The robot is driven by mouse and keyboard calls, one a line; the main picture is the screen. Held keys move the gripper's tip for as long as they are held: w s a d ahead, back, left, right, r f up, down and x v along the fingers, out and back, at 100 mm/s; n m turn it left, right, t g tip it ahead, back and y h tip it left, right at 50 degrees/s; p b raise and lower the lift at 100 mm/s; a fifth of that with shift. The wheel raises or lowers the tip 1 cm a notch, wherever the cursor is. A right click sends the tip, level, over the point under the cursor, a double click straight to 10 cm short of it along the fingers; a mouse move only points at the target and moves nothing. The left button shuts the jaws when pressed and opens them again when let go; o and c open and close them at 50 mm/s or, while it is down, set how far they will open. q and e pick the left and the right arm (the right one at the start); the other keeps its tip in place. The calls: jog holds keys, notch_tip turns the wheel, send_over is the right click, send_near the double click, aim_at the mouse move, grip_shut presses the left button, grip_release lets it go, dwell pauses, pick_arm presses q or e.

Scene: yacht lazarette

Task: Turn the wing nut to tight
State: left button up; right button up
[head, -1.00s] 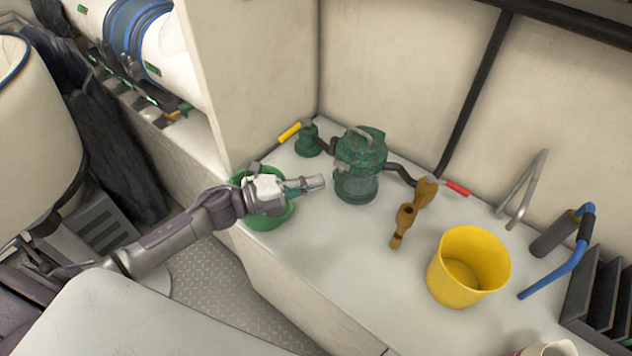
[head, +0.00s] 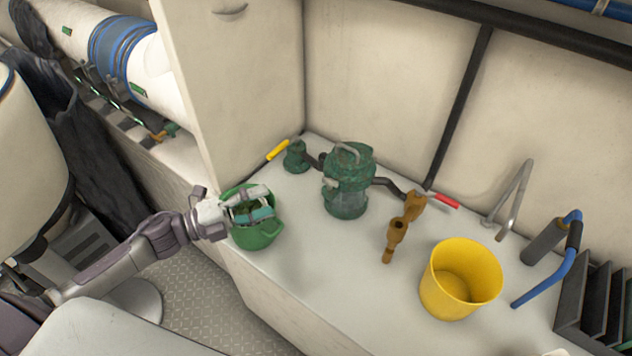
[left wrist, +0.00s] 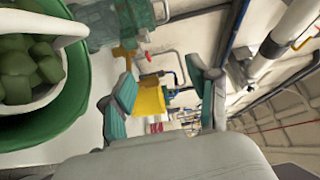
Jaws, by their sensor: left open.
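The green strainer (head: 348,185) stands upright on the white counter, with a clear lower bowl and a grey curved bar on its top. I cannot make out a separate wing nut; it is too small to tell. In the left wrist view part of the strainer's translucent green body shows at the top (left wrist: 108,22). My left gripper (head: 252,205) is open and empty over the green bucket, left of the strainer and apart from it. Its two teal-padded fingers show spread in the left wrist view (left wrist: 163,95). My right gripper is in neither view.
The green bucket (head: 258,236) holds green lumps. Hoses join the strainer to a small green fitting (head: 296,157) with a yellow handle and a brown valve (head: 397,235) with a red handle (head: 441,200). A yellow bucket (head: 458,308) stands front right. Counter before the strainer is clear.

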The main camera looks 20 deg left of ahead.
pick_arm(q)
jog(key=d+n+t+y, duration=0.1)
jog(key=n, duration=0.3)
jog(key=d+n+t+y+p, duration=0.1)
jog(key=d+n+t, duration=0.1)
jog(key=n, duration=0.2)
jog(key=d+n+t+y+p, duration=0.1)
jog(key=d+n+t+y, duration=0.1)
jog(key=n, duration=0.2)
jog(key=shift+s+d+f, duration=0.2)
jog(key=shift+s+f, duration=0.1)
jog(key=shift+s, duration=0.1)
jog(key=n+y+p, duration=0.3)
jog(key=n+y, duration=0.4)
jog(key=n, duration=0.6)
send_near(329, 182)
jog(key=shift+t, duration=0.4)
jog(key=w, duration=0.3)
jog(key=w+d+p, duration=0.1)
jog(key=w, duration=0.5)
jog(key=shift+d+f, duration=0.25)
jog(key=shift+f, duration=0.15)
jog(key=shift+c, duration=0.3)
jog(key=c, duration=1)
jog(key=shift+c, duration=0.4)
